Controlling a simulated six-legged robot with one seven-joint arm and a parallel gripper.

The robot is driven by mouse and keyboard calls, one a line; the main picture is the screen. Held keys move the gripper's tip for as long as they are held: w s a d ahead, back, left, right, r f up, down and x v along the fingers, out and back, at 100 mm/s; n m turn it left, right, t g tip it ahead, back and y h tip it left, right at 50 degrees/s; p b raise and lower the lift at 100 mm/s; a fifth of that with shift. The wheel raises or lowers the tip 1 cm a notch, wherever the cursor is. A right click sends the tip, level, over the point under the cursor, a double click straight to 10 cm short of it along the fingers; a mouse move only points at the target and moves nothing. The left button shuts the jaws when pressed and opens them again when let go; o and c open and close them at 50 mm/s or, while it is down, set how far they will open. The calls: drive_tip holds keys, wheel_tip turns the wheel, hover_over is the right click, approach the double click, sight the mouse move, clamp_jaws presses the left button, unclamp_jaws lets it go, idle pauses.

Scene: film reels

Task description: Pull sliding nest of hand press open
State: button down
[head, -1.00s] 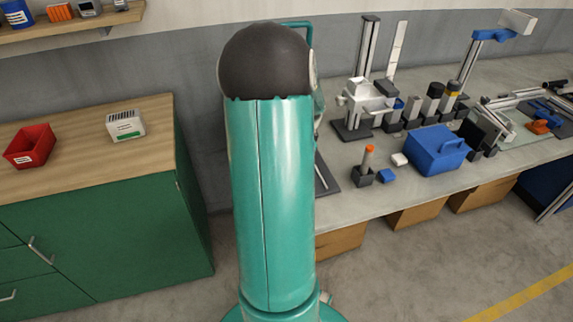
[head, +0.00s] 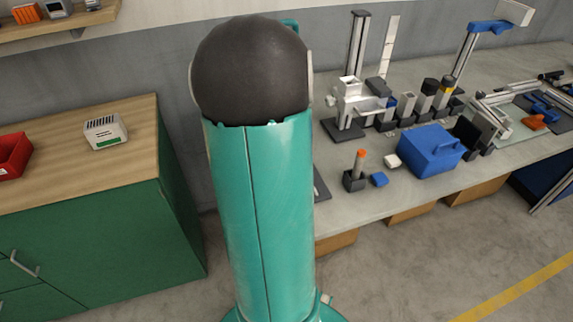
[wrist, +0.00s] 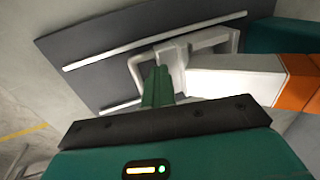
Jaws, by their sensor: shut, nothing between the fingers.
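The hand press is mostly hidden behind my arm in the head view; only a sliver of its dark base plate (head: 320,184) shows beside the arm. In the wrist view the dark base plate (wrist: 95,52) carries light rails (wrist: 150,42). A pale grey sliding nest (wrist: 212,45) with a loop-shaped handle (wrist: 136,66) sits across it. My gripper (wrist: 158,73) has its green fingers shut, at the handle loop. They overlap the loop in the picture; I cannot tell whether they touch it or reach inside it. My gripper is hidden in the head view.
A white block (wrist: 235,82) and an orange part (wrist: 300,85) lie close right of the fingers. On the bench stand a dark holder with an orange-topped piece (head: 358,172), a blue caddy (head: 428,150) and a column stand (head: 345,128). A green cabinet (head: 95,240) stands left.

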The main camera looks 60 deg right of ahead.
drive_tip(key=shift+w+a+f+y, duration=0.15)
drive_tip(key=shift+a+f, duration=0.05)
drive_tip(key=shift+f, duration=0.35)
drive_tip(key=shift+w+a+f+y, duration=0.15)
drive_tip(key=shift+a+f, duration=0.05)
drive_tip(key=shift+f, duration=0.3)
drive_tip(key=shift+s+a+r, duration=0.2)
drive_tip(key=shift+s, duration=0.2)
drive_tip(key=shift+s+a+r, duration=0.15)
drive_tip(key=shift+s, duration=0.25)
drive_tip(key=shift+w+d+f, duration=0.25)
drive_tip(key=shift+w+d, duration=0.05)
drive_tip(key=shift+d, duration=0.05)
drive_tip(key=shift+s+a+r, duration=0.15)
drive_tip(key=shift+s+r, duration=0.05)
drive_tip(key=shift+s, duration=0.1)
drive_tip(key=c, duration=2.1)
unclamp_jaws()
drive_tip(key=shift+w+f, duration=0.15)
drive_tip(key=o, duration=0.6)
drive_tip(key=shift+w+d+r, duration=0.15)
drive_tip(key=shift+d+r, duration=0.35)
drive_tip(key=shift+r, duration=0.1)
drive_tip(key=shift+a+r, duration=0.15)
drive_tip(key=shift+r, duration=1.65)
wheel_tip(320, 180, up, 12)
drive_tip(key=s+a, duration=0.1)
drive_tip(key=s, duration=0.1)
drive_tip(key=shift+a, duration=0.4)
